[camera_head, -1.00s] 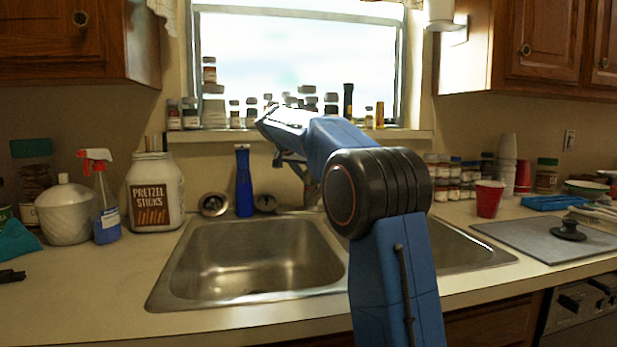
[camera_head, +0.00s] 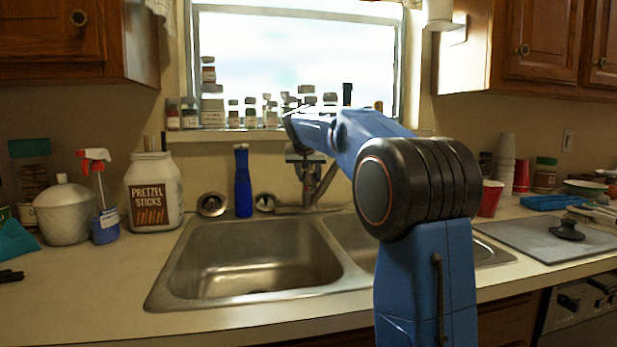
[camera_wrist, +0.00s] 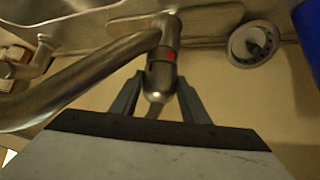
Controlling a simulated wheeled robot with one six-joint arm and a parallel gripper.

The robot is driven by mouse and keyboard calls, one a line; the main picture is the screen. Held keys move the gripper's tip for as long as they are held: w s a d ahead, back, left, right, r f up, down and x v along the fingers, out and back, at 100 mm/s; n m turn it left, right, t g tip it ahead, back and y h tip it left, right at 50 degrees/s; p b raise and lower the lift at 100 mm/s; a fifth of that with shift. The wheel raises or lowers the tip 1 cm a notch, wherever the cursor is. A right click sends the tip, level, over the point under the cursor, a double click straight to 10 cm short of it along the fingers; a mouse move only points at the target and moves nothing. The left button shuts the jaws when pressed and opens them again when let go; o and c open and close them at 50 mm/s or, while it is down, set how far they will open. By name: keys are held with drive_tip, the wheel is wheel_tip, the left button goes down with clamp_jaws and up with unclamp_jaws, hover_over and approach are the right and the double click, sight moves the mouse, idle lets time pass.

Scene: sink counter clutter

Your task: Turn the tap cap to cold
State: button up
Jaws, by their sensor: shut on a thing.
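The metal tap (camera_head: 318,190) stands behind the double sink, partly hidden by my arm in the head view. In the wrist view its spout (camera_wrist: 85,75) runs to the left, and the rounded tap cap (camera_wrist: 160,80) carries a red mark facing the camera. My gripper (camera_wrist: 158,88) has one finger on each side of the cap and is shut on it. In the head view my gripper (camera_head: 305,168) points down over the tap; the contact there is too small to see clearly.
Several jars line the windowsill (camera_head: 240,134) behind. The left sink basin (camera_head: 255,260) is empty.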

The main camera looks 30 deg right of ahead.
drive_tip(key=shift+s+d+n+t+y, duration=0.1)
drive_tip(key=shift+n+t+y, duration=0.25)
drive_tip(key=shift+n, duration=0.25)
drive_tip(key=o, duration=0.8)
drive_tip(key=shift+r, duration=0.15)
drive_tip(key=v, duration=1.7)
drive_tip(key=shift+s+d, duration=0.1)
drive_tip(key=shift+s, duration=0.1)
